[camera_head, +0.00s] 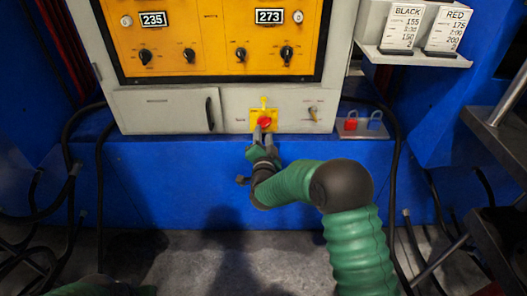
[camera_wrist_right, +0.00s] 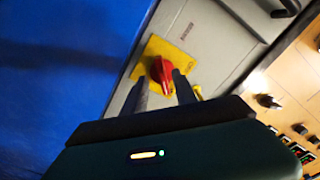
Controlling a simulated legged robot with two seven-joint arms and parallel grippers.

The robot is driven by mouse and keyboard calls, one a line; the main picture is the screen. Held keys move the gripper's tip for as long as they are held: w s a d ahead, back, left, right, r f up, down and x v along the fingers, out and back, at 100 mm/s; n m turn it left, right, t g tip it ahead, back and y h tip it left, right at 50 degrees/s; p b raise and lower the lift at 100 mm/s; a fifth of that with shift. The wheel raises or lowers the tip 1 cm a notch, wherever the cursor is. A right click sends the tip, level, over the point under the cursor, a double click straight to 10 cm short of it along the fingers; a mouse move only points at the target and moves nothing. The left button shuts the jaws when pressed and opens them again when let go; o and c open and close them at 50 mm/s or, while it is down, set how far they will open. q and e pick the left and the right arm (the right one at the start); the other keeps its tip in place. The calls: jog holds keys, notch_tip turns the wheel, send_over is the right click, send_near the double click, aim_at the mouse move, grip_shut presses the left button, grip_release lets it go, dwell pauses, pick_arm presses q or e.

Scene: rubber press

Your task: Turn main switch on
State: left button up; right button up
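The main switch is a red rotary knob (camera_head: 265,121) on a yellow plate (camera_head: 257,115), low on the front of the grey cabinet. The red knob (camera_wrist_right: 162,71) also shows in the right wrist view, on its yellow plate (camera_wrist_right: 181,56). My right gripper (camera_head: 262,134) is right at the switch, its fingers pointing at the knob from below. In the right wrist view my right gripper (camera_wrist_right: 159,84) has its fingers apart, with the knob between their tips. One fingertip overlaps the knob's edge; whether they touch is unclear. My left gripper is out of view.
A yellow control panel (camera_head: 215,38) with dials and displays is above. A small silver knob (camera_head: 313,112) is right of the switch. Black cables run down both sides.

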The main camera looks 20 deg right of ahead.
jog(key=p+v, duration=0.3)
jog(key=v, duration=1.1)
jog(key=shift+s, duration=0.2)
